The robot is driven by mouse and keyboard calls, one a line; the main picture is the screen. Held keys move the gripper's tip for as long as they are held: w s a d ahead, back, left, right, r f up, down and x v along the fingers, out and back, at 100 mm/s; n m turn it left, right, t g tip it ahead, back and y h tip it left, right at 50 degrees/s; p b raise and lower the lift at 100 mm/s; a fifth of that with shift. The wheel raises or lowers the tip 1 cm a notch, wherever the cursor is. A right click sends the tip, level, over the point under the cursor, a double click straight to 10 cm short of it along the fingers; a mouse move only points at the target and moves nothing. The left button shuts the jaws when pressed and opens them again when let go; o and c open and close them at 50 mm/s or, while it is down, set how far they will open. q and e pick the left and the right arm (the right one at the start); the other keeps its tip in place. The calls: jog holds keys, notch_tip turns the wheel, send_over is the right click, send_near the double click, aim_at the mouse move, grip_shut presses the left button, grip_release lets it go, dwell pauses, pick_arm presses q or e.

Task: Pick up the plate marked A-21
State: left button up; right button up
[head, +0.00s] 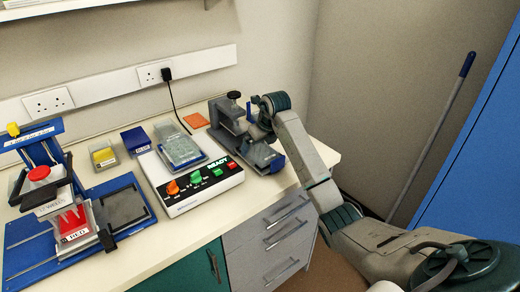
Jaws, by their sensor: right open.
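No label reading A-21 can be made out. A clear grey plate (180,147) lies on the white instrument (190,186) with the READY panel. My right arm comes in from the lower right, and its gripper (251,118) is over a grey bench fixture (262,157) with a black knob, right of the instrument. The gripper is open. Its fingertips are small and partly lost against the fixture, so I cannot tell whether they touch it. My left gripper is not in view.
The bench's right end has little free room.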

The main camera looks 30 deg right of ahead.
aim_at(259, 152)
jog(key=shift+w+f, duration=0.2)
jog(key=shift+f, duration=0.25)
jog(key=shift+c, duration=0.4)
jog(key=c, duration=0.9)
jog(key=shift+r, duration=0.55)
notch_tip(259, 152, up, 9)
jog(key=b, duration=0.2)
jog(key=shift+b, duration=0.3)
jog(key=shift+r, duration=0.15)
